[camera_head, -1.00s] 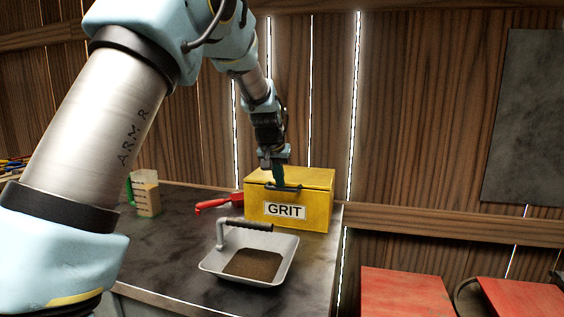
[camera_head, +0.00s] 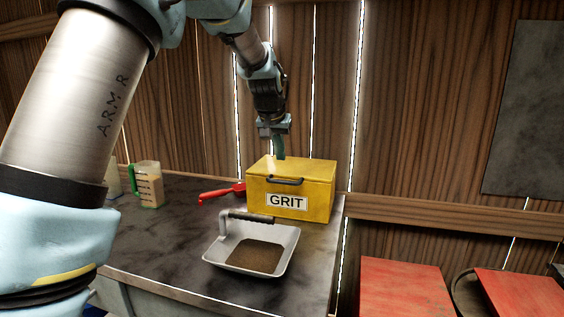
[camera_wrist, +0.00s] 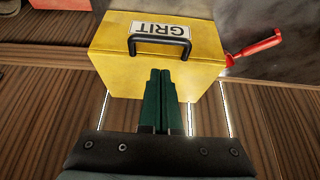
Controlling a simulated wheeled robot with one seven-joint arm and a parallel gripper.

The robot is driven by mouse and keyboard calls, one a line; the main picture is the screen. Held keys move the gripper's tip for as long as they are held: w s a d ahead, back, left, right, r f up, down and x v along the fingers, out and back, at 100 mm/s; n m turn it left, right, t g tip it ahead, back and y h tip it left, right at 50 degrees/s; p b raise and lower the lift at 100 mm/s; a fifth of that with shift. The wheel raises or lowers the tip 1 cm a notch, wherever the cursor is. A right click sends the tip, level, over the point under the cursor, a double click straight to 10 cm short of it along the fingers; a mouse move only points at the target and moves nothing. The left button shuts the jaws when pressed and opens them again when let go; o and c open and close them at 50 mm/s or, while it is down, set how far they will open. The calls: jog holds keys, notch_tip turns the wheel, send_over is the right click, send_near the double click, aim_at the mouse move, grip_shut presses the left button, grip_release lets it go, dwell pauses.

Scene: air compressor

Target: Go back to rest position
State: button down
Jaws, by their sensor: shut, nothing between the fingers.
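My gripper (camera_head: 280,155) is shut and empty, its green fingers pointing down just above the yellow grit box in the head view. In the wrist view my gripper (camera_wrist: 160,75) shows its two green fingers together, in front of the box. The yellow grit box (camera_head: 318,182) stands on the dark bench with its lid closed. It has a dark handle and a white "GRIT" label on its front. The box also shows upside down in the wrist view (camera_wrist: 110,65). The fingers appear apart from the handle.
A white tray (camera_head: 284,262) of brown grit with a dark handle stands before the box. A red-handled tool (camera_head: 222,194) lies left of it, and a measuring jug (camera_head: 149,186) further left. Red surfaces (camera_head: 405,290) are at lower right. The wooden wall is close behind.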

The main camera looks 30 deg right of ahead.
jog(key=v, duration=0.7)
jog(key=s+a+f+n+y, duration=0.1)
jog(key=a+f, duration=0.2)
jog(key=a, duration=0.5)
jog(key=a+f+n+g+y, duration=0.15)
jog(key=a+f, duration=0.25)
jog(key=a, duration=0.4)
jog(key=s+a+f+n+t, duration=0.1)
jog(key=a+f+n, duration=0.15)
jog(key=a, duration=0.55)
jog(key=s+a+f+n+g+p, duration=0.1)
jog(key=s+a+f, duration=0.3)
jog(key=s+a, duration=0.2)
jog(key=s+a+f+n+g+y+p, duration=0.1)
jog(key=s+a+f, duration=0.2)
jog(key=s+a, duration=0.3)
jog(key=a, duration=0.3)
jog(key=shift+f, duration=0.35)
